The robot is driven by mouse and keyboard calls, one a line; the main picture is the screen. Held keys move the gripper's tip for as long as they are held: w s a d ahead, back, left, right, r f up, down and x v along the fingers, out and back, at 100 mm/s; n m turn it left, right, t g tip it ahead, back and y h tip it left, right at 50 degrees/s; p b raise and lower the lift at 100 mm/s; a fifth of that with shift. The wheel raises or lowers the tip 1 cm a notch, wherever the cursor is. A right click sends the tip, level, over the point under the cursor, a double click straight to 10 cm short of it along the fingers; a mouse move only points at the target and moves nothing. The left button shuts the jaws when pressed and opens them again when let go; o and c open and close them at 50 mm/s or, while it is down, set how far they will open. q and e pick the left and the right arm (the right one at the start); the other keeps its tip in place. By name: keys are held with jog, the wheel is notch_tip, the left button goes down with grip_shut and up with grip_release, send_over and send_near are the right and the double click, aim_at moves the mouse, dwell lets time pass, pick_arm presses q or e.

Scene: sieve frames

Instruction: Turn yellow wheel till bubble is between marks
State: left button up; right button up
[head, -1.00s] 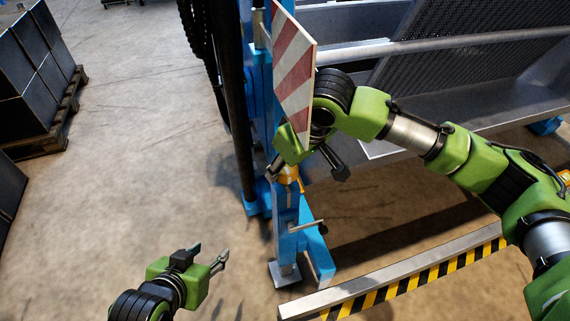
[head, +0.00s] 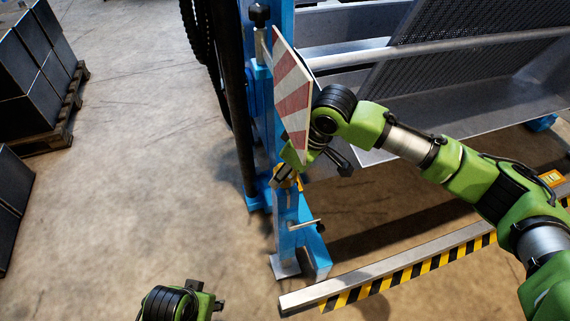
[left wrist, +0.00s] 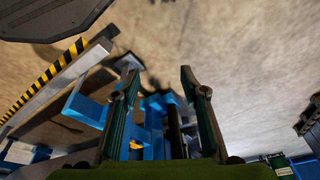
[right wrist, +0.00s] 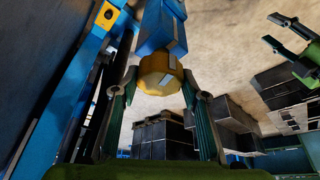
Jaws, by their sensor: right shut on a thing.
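The yellow wheel (right wrist: 158,75) sits on a blue post, between the fingers of my right gripper (right wrist: 158,92) in the right wrist view; the gripper is shut on it. In the head view my left gripper is low at the bottom edge. I cannot make out a bubble or marks.
A red-and-white striped board (head: 293,95) stands beside my right wrist. A yellow-orange piece (head: 551,178) lies at the right, too small to read. A black-and-yellow striped bar (head: 400,275) runs along the front. Dark crates (head: 35,75) stand left; floor between is free.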

jog(key=shift+r+n+p, duration=0.1)
jog(key=shift+n+p, duration=0.6)
jog(key=shift+p, duration=0.45)
jog(key=shift+n+g+y+p, duration=0.3)
jog(key=shift+n+g+p, duration=0.2)
jog(key=shift+n+p, duration=0.3)
pick_arm(q)
jog(key=s+f, duration=0.3)
jog(key=f, duration=0.5)
jog(key=s+f+g, duration=0.1)
jog(key=s+f, duration=0.2)
jog(key=f, duration=0.5)
jog(key=shift+s+a+p, duration=0.25)
jog(key=shift+a+p, duration=0.05)
jog(key=shift+a, duration=0.1)
pick_arm(e)
jog(key=shift+s, duration=0.1)
jog(key=o, duration=1.1)
jog(key=shift+o, duration=0.2)
